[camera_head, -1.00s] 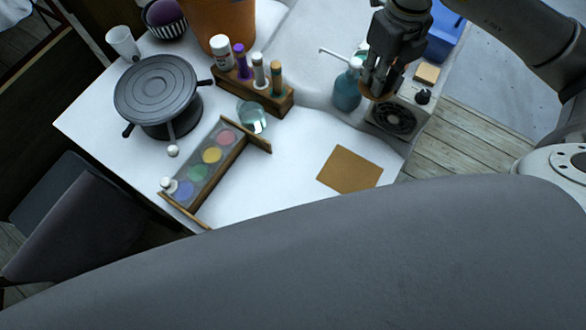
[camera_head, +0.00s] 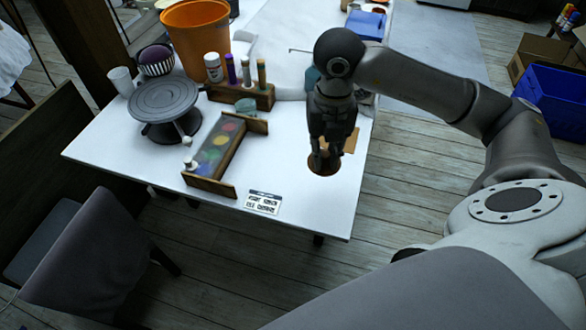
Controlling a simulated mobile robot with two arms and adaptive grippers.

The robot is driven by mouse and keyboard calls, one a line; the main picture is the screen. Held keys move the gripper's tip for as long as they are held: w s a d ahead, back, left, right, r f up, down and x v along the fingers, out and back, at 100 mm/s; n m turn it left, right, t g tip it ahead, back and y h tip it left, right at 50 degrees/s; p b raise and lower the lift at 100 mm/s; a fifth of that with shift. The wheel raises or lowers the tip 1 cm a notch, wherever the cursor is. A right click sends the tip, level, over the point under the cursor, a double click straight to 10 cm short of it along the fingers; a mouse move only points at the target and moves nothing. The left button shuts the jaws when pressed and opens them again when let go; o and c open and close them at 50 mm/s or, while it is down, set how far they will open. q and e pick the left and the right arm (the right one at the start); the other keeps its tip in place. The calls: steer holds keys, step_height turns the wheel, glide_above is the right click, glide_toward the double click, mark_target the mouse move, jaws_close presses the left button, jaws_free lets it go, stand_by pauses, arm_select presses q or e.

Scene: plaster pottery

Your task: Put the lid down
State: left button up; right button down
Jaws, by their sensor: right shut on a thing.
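The lid (camera_head: 327,173), a round brown disc, is under my right gripper (camera_head: 322,158) near the front right part of the white table (camera_head: 290,215). My right gripper points down and is shut on the lid from above. Its fingers hide the lid's middle. I cannot tell whether the lid touches the tabletop or is slightly above it. My left gripper is not in view.
A brown square (camera_head: 350,142) lies just behind the lid. A label card (camera_head: 263,202) lies at the front edge. Bare tabletop surrounds the lid's front.

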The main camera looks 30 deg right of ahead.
steer(key=shift+w+f, duration=0.15)
steer(key=shift+w, duration=0.1)
steer(key=w+d+f, duration=0.1)
steer(key=w+f, duration=0.2)
steer(key=w, duration=0.1)
steer(key=w+f+p, duration=0.1)
steer(key=w+f, duration=0.1)
steer(key=w, duration=0.2)
steer(key=w+d+f+p, duration=0.1)
steer(key=w+f, duration=0.2)
steer(key=w, duration=0.1)
steer(key=shift+w+d+f, duration=0.15)
steer(key=shift+d+f, duration=0.2)
steer(key=shift+w+d+f, duration=0.1)
steer(key=shift+w+f, duration=0.3)
steer(key=shift+f, duration=0.15)
step_height(320, 180, down, 2)
steer(key=shift+f+p, duration=0.2)
steer(key=shift+p, duration=0.35)
steer(key=shift+f, duration=0.35)
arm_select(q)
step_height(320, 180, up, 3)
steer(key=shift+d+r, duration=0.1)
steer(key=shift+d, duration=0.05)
arm_select(e)
steer(key=shift+f, duration=0.1)
